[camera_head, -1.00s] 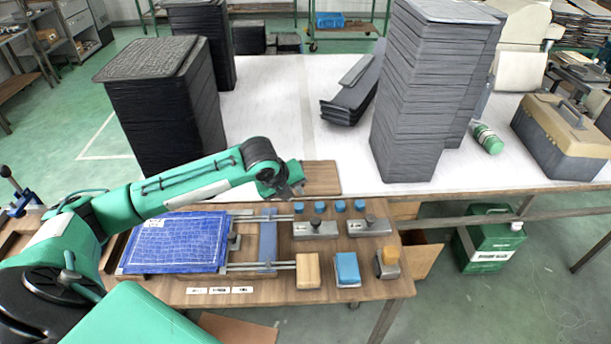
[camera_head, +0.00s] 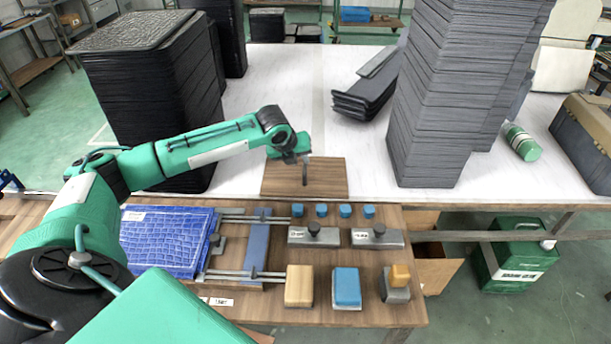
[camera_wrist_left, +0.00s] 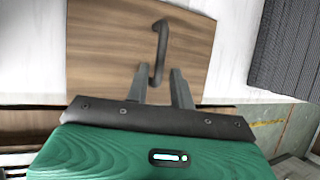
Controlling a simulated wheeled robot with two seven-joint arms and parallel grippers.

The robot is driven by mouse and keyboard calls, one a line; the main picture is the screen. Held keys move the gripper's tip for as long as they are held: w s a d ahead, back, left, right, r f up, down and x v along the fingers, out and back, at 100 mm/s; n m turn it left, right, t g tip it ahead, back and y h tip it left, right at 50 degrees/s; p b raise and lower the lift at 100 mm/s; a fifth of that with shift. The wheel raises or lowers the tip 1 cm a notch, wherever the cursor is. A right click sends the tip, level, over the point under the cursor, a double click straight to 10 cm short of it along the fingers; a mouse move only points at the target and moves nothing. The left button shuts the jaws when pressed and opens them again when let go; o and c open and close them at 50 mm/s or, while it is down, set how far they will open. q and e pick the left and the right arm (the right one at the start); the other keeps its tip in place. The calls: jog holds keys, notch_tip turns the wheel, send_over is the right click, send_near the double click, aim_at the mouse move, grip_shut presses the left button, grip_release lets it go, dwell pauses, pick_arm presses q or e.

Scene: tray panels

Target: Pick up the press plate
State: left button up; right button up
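A flat wooden board with a dark upright bar handle, which I take to be the press plate (camera_head: 330,180), lies at the near edge of the white table. In the left wrist view the press plate (camera_wrist_left: 100,45) fills the upper middle, with its curved handle (camera_wrist_left: 161,42) standing up from it. My left gripper (camera_head: 302,158) is over the board, close to the handle. In the left wrist view its two fingers (camera_wrist_left: 160,88) are apart, one on each side of the handle's near end. I cannot tell whether they touch it. My right gripper is not in view.
Tall dark panel stacks stand left (camera_head: 150,110) and right (camera_head: 440,110) on the white table (camera_head: 290,90). In front, a wooden bench holds a blue textured pad (camera_head: 165,240), rails, metal blocks with knobs (camera_head: 313,236) and small coloured blocks (camera_head: 346,287).

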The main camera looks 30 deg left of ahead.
aim_at(304, 164)
pick_arm(q)
jog(key=shift+a+x, duration=0.2)
jog(key=shift+x, duration=3)
jog(key=shift+w+r, duration=0.1)
jog(key=shift+w, duration=0.1)
grip_shut()
